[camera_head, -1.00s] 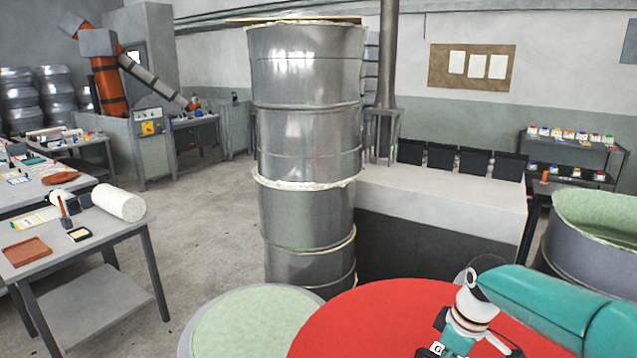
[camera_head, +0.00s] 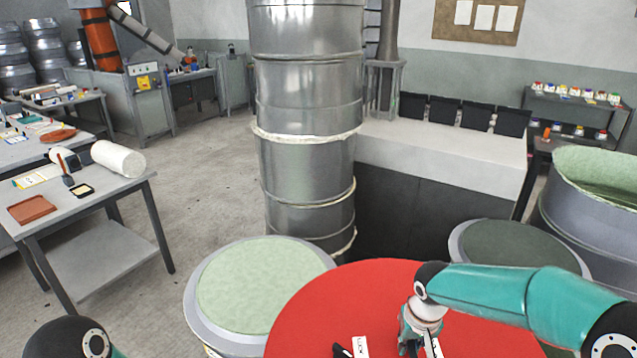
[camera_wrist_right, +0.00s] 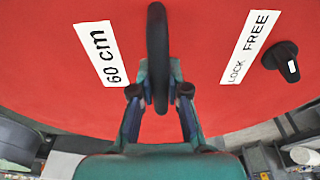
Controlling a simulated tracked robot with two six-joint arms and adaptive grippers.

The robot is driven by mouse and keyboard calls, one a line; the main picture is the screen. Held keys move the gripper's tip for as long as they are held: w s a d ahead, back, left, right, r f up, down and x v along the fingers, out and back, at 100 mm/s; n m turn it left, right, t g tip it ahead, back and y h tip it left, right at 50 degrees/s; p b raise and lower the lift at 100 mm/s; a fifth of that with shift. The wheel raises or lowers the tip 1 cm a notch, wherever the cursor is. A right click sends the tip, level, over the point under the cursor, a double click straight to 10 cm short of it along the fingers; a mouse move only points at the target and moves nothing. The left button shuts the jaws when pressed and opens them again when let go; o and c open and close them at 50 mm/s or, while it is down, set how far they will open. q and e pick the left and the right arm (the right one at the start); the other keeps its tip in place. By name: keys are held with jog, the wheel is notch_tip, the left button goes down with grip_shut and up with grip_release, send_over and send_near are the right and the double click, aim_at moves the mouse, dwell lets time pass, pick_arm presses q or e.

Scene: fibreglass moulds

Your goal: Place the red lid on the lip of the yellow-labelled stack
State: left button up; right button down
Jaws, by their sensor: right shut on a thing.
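The red lid (camera_head: 330,310) is a wide flat disc at the bottom middle of the head view. My right gripper (camera_head: 415,345) is over it. In the right wrist view the gripper (camera_wrist_right: 159,92) is shut on the lid's upright black handle (camera_wrist_right: 157,40). White labels reading "60 cm" and "LOCK FREE" and a black knob (camera_wrist_right: 281,56) are on the lid. A round mould with a pale green top (camera_head: 255,285) stands left of the lid, partly covered by it in the picture. No yellow label can be made out. My left gripper is out of view; only part of that arm shows.
A tall metal drum stack (camera_head: 308,150) stands behind the lid. A dark-topped round mould (camera_head: 525,245) and an open, green-lined mould (camera_head: 575,220) are at right. A bench (camera_head: 430,172) runs behind. Work tables (camera_head: 110,190) stand left, with clear floor between.

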jog(key=shift+r, duration=0.1)
dwell(0.3)
jog(key=shift+s+d+n, duration=0.3)
jog(key=shift+s+n, duration=0.3)
jog(key=shift+n, duration=0.4)
jog(key=shift+s+d+r+n, duration=0.15)
jog(key=shift+d+n, duration=0.05)
jog(key=shift+n, duration=0.3)
jog(key=w+d+r+n+b, duration=0.1)
jog(key=w+d+r+n, duration=0.2)
jog(key=d+r, duration=0.3)
jog(key=w+d+r+n+y+b, duration=0.1)
jog(key=w+d+r+n, duration=0.3)
jog(key=r, duration=0.6)
jog(key=shift+d+r+n+g+y+b, duration=0.35)
jog(key=shift+d+n, duration=0.65)
jog(key=shift+d, duration=0.75)
jog(key=shift+d, duration=0.1)
